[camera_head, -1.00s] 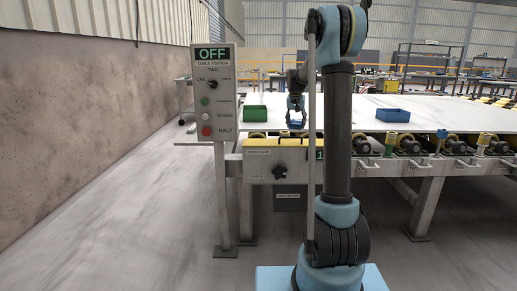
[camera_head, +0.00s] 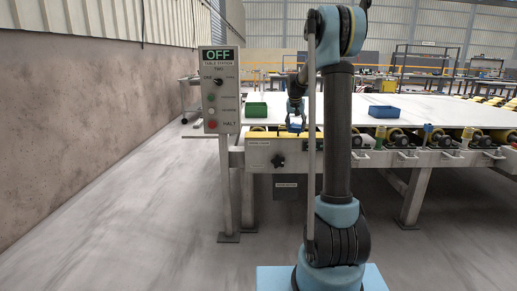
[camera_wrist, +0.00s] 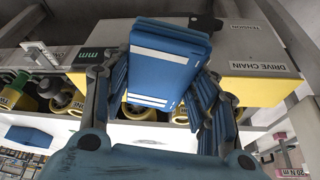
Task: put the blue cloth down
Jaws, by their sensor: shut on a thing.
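The blue cloth (camera_wrist: 168,62) is a folded blue bundle with white stripes, upright in the middle of the wrist view. My gripper (camera_wrist: 158,95) is shut on it, with a dark finger on each side. Whether the cloth touches anything beneath is unclear.
The pale slab (camera_head: 345,110) has free room around a green bin (camera_head: 257,110) and a blue bin (camera_head: 384,112). Rollers (camera_head: 398,138) and a yellow-topped drive housing (camera_head: 262,150) line its near edge. A control panel (camera_head: 218,90) stands left. The floor at left is clear.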

